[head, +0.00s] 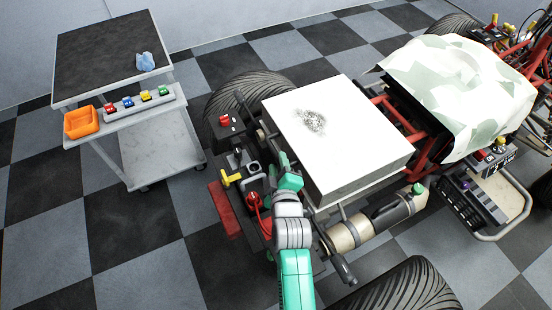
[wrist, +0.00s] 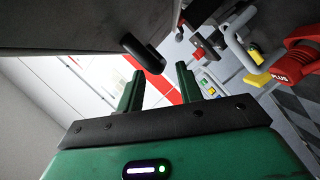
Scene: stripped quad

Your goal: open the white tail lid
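The white tail lid (head: 370,155) is a flat, boxy cover with a dark speckled patch on top. It lies level over the tail of the quad and looks shut. In the wrist view a dark grey face (wrist: 70,22) fills the upper left, and a black rounded bar (wrist: 143,54) sticks out just ahead of my fingers. My gripper (wrist: 160,85) is open, with its two green fingers apart and nothing between them. The bar's end lies in front of the gap, and I cannot tell if it touches a finger. In the head view my arm reaches the lid's near left edge.
A red PLUS terminal cap (wrist: 290,62) and a yellow part (wrist: 256,78) lie close on the wrist view's right. A tan cylinder (head: 375,222) lies along the lid's near side. A trolley (head: 150,150) with an orange bin (head: 81,122) stands left, with free floor between.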

